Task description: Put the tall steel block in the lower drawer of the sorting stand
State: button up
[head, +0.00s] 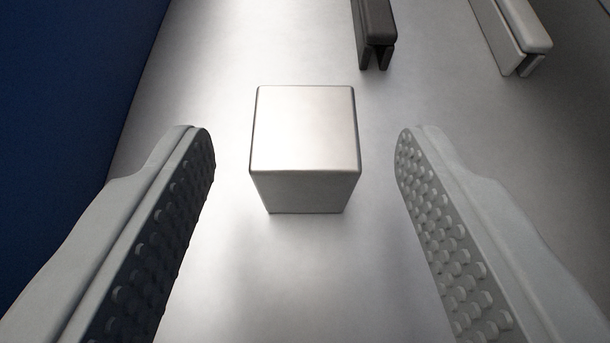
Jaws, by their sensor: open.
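A tall steel block (305,130) stands upright on the bright metal surface (300,290), in the middle of the head view. I see its square top and its near side face. My gripper (304,150) is open, with one studded finger to the left of the block and one to the right. There is a clear gap between each finger and the block, and neither touches it. The sorting stand and its lower drawer are not in view.
A dark blue panel (60,110) rises along the left side. A dark grey bar-shaped piece (375,30) and a light grey one (512,35) lie at the top right, beyond the block. The surface around the block is clear.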

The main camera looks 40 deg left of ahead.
jog(key=v, duration=0.8)
jog(key=shift+s+d, duration=0.2)
jog(key=shift+r, duration=0.15)
jog(key=w+a+r+m+g+h, duration=0.3)
jog(key=a+r+h, duration=0.5)
jog(key=a+r, duration=1.5)
jog(key=s+a+r+m+t, duration=0.2)
jog(key=s+a+r+t, duration=0.3)
jog(key=a+r, duration=0.3)
jog(key=s+a+r+m+t, duration=0.3)
jog(key=s+a+r+t, duration=0.2)
jog(key=r, duration=1.1)
jog(key=s+a, duration=0.2)
jog(key=a, duration=0.2)
jog(key=shift+s+a+r+t, duration=0.25)
jog(key=shift+a+r+t, duration=0.05)
jog(key=shift+r+t, duration=0.1)
jog(key=shift+s, duration=0.1)
